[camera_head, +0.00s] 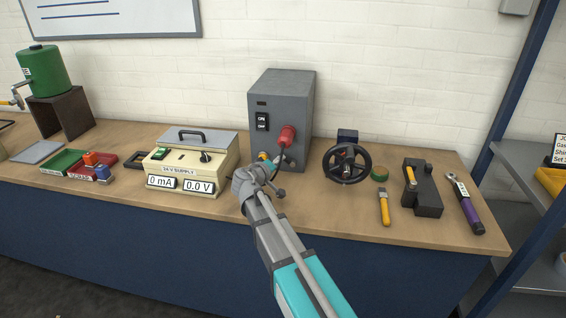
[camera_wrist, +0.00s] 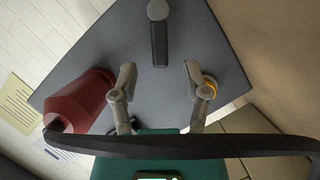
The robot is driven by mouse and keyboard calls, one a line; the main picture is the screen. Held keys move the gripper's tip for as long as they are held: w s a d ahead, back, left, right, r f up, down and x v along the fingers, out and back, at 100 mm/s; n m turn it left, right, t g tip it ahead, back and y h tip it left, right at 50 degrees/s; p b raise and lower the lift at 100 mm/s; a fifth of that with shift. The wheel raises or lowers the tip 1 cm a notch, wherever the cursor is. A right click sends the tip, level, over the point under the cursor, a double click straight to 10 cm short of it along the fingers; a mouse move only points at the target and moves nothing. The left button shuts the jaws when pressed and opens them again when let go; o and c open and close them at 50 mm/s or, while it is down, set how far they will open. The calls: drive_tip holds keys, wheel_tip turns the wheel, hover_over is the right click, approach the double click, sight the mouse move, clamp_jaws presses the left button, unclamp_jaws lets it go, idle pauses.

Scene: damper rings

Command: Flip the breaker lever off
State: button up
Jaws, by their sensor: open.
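The breaker box (camera_head: 281,95) is a grey upright cabinet at the back of the bench, with black ON and OFF labels (camera_head: 262,121) on its front. A red cylindrical part (camera_head: 287,135) sticks out of that front; it also shows at the left in the wrist view (camera_wrist: 82,101). In the wrist view a dark bar with a round grey end (camera_wrist: 158,40) lies on the grey face; I cannot tell for sure whether it is the lever. My gripper (camera_wrist: 160,78) is open and empty, its fingers apart below that bar. In the head view my arm hides the box's lower front.
A cream power supply (camera_head: 192,165) stands left of the box. A black handwheel (camera_head: 347,163) stands to the right, with a yellow-handled tool (camera_head: 384,207), a dark block (camera_head: 422,187) and a purple-handled wrench (camera_head: 465,203) beyond. A dark band (camera_wrist: 180,146) crosses the wrist view.

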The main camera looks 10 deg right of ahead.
sight(287, 159)
drive_tip(key=shift+b+x, duration=0.35)
drive_tip(key=shift+x, duration=1.8)
clamp_jaws()
